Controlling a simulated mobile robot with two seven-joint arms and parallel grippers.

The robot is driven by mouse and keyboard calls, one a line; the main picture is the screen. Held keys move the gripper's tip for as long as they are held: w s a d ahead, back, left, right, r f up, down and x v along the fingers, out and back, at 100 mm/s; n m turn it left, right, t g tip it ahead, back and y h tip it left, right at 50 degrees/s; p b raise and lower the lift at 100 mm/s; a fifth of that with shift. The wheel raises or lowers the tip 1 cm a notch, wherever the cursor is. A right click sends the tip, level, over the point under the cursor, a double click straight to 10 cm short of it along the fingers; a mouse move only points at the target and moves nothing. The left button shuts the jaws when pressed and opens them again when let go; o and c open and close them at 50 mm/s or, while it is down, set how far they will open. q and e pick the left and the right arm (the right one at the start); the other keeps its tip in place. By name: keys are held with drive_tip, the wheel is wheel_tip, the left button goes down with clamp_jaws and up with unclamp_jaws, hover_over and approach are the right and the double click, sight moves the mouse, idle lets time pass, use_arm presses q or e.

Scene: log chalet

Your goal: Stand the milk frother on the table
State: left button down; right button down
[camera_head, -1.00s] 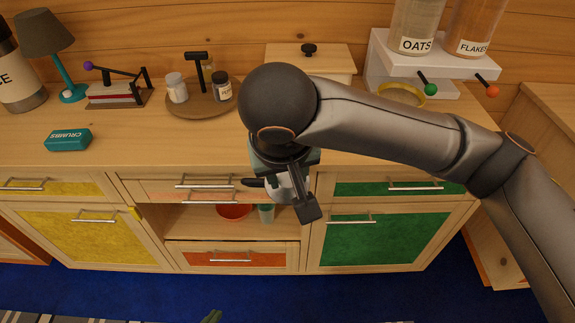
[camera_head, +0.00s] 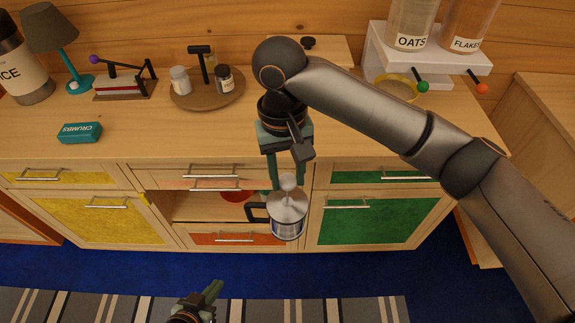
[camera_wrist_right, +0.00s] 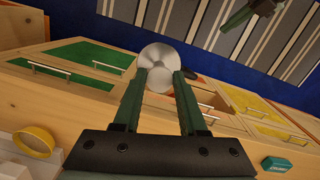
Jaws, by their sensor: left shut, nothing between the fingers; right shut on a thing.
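The milk frother (camera_head: 288,218) is a silver jug with a black handle on its left side and a knob on its lid. My right gripper (camera_head: 287,181) is shut on its top knob, and the frother hangs roughly upright in front of the cabinet fronts. In the right wrist view the frother (camera_wrist_right: 158,60) shows its round lid between the fingertips (camera_wrist_right: 160,78). My left gripper (camera_head: 213,290) is low in the head view, shut and empty, apart from the frother. The wooden counter top (camera_head: 130,155) is behind and above the frother in the picture.
On the counter stand a teal crumbs box (camera_head: 80,133), a lamp (camera_head: 50,30), a round tray (camera_head: 225,100) with jars, and a white stand (camera_head: 445,60) with oats and flakes containers. The counter's front middle is clear. A red bowl (camera_head: 236,195) sits in the open shelf.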

drive_tip(key=shift+r+g, duration=0.1)
drive_tip(key=shift+g, duration=0.7)
